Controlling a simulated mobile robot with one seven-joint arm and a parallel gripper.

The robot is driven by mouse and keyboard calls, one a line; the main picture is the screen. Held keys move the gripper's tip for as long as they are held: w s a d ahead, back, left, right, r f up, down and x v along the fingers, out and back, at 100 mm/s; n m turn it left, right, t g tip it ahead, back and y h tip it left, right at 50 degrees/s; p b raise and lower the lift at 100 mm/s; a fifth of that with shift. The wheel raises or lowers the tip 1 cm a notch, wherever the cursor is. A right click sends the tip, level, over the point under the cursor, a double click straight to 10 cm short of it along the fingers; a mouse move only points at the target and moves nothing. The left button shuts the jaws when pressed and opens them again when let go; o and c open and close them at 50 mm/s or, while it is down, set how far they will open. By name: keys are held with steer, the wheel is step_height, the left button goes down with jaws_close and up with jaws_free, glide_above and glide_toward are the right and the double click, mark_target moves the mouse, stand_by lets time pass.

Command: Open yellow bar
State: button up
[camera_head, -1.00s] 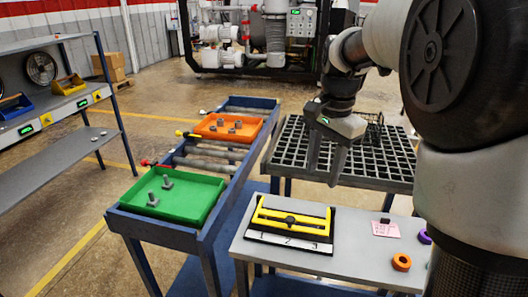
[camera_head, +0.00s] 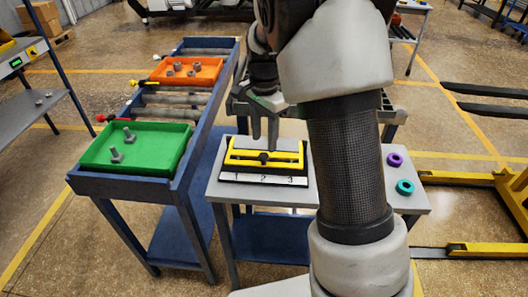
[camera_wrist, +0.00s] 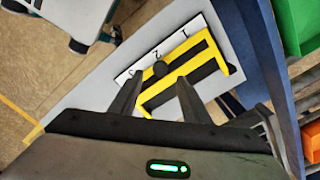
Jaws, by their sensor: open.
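The yellow bar (camera_head: 240,160) is part of a yellow frame on a black base, lying on the small grey table (camera_head: 222,190). In the wrist view my gripper (camera_wrist: 157,86) has one finger on either side of the frame's middle; contact cannot be told.
A blue roller bench (camera_head: 190,172) stands to the left, with a green tray (camera_head: 93,158) and an orange tray (camera_head: 205,80) holding bolts. A purple ring (camera_head: 394,160) and a teal ring (camera_head: 405,187) lie at the table's right. Yellow equipment (camera_head: 470,180) stands farther right.

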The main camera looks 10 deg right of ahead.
mark_target(264, 155)
step_height(264, 155, down, 6)
steer(key=shift+r, duration=0.1)
jaws_close()
stand_by(0.4)
